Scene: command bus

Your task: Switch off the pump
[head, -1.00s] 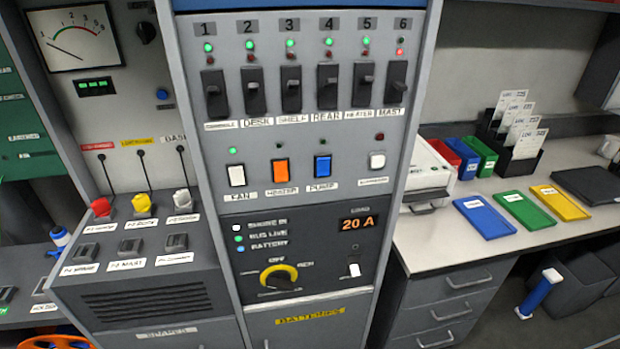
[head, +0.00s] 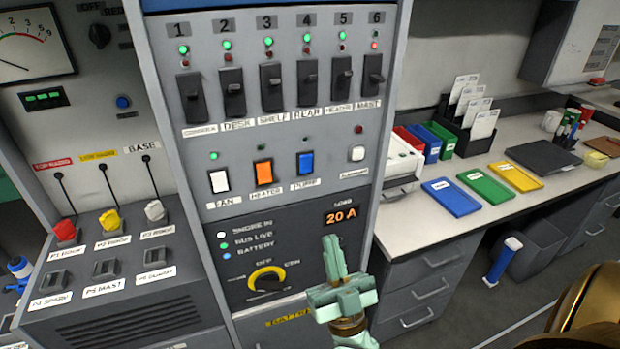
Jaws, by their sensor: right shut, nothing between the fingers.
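The pump switch is a blue rocker (head: 305,163) on the grey panel, above a label reading PUMP. My left gripper is not in view.
A row of black breakers (head: 271,88) sits above the rockers, and a white rocker (head: 357,154) is to the right. A yellow-ringed rotary knob (head: 266,279) is lower left of the gripper. A counter (head: 400,232) with coloured trays stands to the right.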

